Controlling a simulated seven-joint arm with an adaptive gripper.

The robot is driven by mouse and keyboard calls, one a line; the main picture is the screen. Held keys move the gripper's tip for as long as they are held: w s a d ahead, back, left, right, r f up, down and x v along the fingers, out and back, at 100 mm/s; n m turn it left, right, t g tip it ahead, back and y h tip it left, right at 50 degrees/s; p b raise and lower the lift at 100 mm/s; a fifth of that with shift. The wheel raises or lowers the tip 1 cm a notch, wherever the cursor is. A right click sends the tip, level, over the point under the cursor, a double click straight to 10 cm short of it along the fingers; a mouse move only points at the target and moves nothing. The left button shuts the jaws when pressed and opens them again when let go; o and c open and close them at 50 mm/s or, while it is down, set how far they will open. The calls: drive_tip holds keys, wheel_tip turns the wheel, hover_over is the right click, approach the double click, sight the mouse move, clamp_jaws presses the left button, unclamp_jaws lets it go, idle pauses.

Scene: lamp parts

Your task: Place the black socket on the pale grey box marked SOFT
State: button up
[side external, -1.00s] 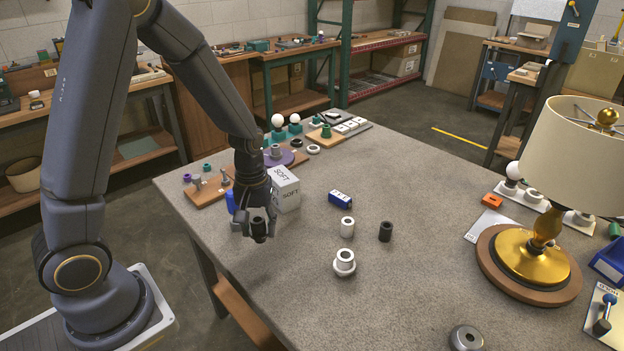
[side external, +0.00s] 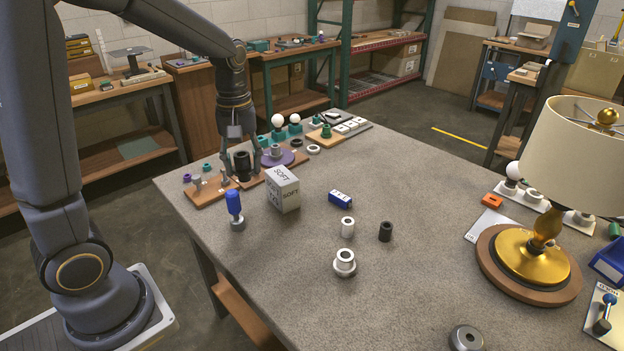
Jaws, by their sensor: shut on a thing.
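My gripper (side external: 241,174) is shut on a black socket (side external: 242,163), a short dark cylinder held upright between the fingers. It is behind and to the left of the pale grey box (side external: 284,194) marked SOFT, apart from it. The socket appears in front of the wooden part boards; how high it hangs over them is hard to tell. The box stands on the grey table, and the part of its top that shows is bare. A second dark cylinder (side external: 385,231) stands on the table to the right.
A blue-handled tool (side external: 234,207) stands left of the box. A small blue block (side external: 340,199), a white cylinder (side external: 347,227) and a white flanged part (side external: 344,262) are to the right. A brass lamp (side external: 535,255) stands far right. The front of the table (side external: 290,290) is mostly clear.

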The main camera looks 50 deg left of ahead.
drive_tip(key=w+a+r+n, duration=0.1)
drive_tip(key=w+a+r, duration=0.1)
drive_tip(key=w+a, duration=0.25)
hover_over(282, 175)
drive_tip(key=f, duration=0.9)
drive_tip(key=shift+s+f, duration=0.25)
drive_tip(key=shift+s, duration=0.15)
drive_tip(key=shift+w+f, duration=0.3)
drive_tip(key=shift+f, duration=1.65)
drive_tip(key=shift+f, duration=0.2)
drive_tip(key=o, duration=1.1)
drive_tip(key=shift+o, duration=0.2)
